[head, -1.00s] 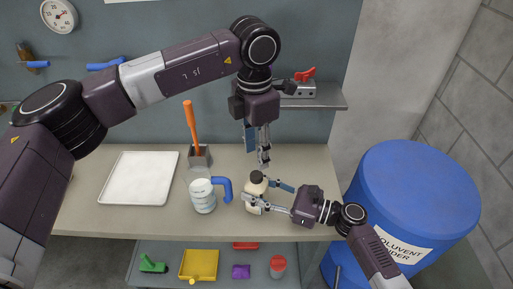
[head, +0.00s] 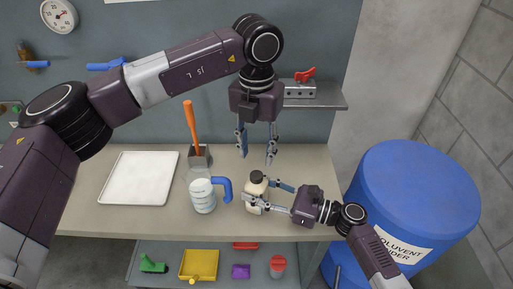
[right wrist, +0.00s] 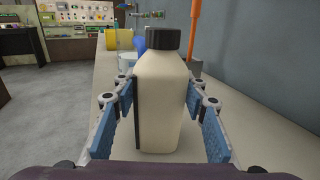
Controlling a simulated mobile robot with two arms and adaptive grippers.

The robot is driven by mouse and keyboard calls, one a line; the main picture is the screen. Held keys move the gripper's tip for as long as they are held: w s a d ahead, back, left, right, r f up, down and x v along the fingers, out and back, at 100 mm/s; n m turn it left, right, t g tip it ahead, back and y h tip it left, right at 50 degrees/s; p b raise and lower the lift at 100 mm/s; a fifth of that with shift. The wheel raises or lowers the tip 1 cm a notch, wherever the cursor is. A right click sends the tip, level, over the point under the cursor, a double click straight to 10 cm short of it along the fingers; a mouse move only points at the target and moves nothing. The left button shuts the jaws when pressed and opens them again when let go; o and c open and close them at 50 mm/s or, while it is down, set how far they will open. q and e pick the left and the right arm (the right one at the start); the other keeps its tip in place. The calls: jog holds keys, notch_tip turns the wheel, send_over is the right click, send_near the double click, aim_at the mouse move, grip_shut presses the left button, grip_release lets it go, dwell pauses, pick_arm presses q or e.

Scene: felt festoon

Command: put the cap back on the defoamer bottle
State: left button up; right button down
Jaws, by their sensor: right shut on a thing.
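The defoamer bottle (head: 254,190) is cream-coloured and stands upright on the bench near its front edge. It fills the middle of the right wrist view (right wrist: 160,105). A black cap (head: 257,176) sits on top of the bottle's neck; it also shows in the right wrist view (right wrist: 164,42). I cannot tell whether it is screwed tight. My right gripper (head: 262,191) is shut on the bottle's body, one blue finger pad at each side. My left gripper (head: 257,156) points down, open and empty, above and behind the cap, apart from it.
A clear measuring jug (head: 203,196) with a blue handle stands close left of the bottle. Behind it is a holder with an orange-handled tool (head: 192,128). A white tray (head: 139,179) lies further left. A blue drum (head: 411,205) stands right of the bench (head: 90,206). A wall shelf (head: 315,101) is behind.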

aim_at(256, 174)
pick_arm(q)
notch_tip(256, 174, down, 8)
jog(key=shift+r, duration=0.2)
dwell(0.3)
grip_shut()
jog(key=m, duration=0.5)
jog(key=shift+o, duration=0.7)
grip_release()
notch_tip(256, 174, up, 12)
